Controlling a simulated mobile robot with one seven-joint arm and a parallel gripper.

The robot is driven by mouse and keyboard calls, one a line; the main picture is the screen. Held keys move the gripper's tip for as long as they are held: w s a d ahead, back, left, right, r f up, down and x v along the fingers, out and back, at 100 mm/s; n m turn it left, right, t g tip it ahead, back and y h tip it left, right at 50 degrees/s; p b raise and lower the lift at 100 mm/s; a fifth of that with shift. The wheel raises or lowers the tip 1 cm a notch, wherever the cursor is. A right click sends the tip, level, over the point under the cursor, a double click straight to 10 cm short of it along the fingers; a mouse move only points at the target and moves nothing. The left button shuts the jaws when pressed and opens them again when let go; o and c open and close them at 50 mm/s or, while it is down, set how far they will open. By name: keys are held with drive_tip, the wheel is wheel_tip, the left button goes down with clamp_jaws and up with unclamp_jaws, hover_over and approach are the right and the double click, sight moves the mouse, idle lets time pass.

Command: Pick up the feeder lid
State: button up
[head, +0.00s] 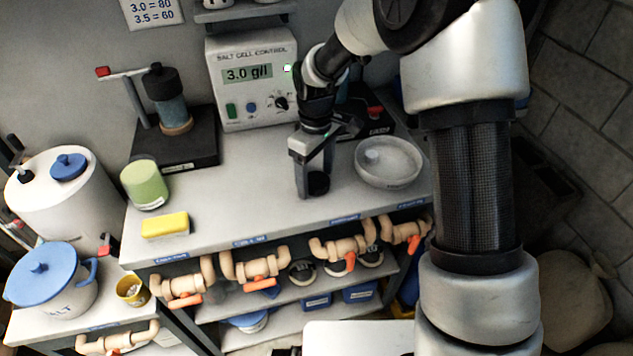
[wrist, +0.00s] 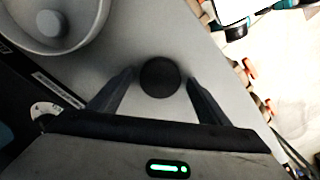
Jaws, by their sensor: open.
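A small black round lid (wrist: 160,77), which looks like the feeder lid, lies on the grey bench top. In the head view it shows as a dark disc (head: 318,184) at the foot of my gripper (head: 313,180). In the wrist view my gripper (wrist: 161,78) is open, with one finger on each side of the lid. Gaps show between the lid and both fingertips, so it is not held. The exact height of the fingertips over the bench is hard to tell.
A white bowl (head: 389,163) with a round knob inside stands close right of my gripper. The salt cell control box (head: 252,80) is behind. A yellow sponge (head: 165,226) and green cup (head: 145,185) stand left. Pipes with orange valves (head: 262,284) line the bench's front.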

drive_tip(key=shift+f, duration=0.15)
drive_tip(key=shift+c, duration=0.3)
drive_tip(key=c, duration=1.1)
drive_tip(key=shift+o, duration=0.2)
wheel_tip(320, 180, up, 10)
drive_tip(key=p, duration=0.1)
drive_tip(key=s+d+r+m+p, duration=0.1)
drive_tip(key=s+d+m+p, duration=0.2)
drive_tip(key=d+m+p, duration=0.3)
drive_tip(key=s+d+m+p, duration=0.3)
drive_tip(key=d+m+p, duration=0.15)
drive_tip(key=d, duration=0.45)
drive_tip(key=n+b, duration=1)
drive_tip(key=n, duration=0.1)
hover_over(316, 180)
drive_tip(key=shift+f, duration=0.45)
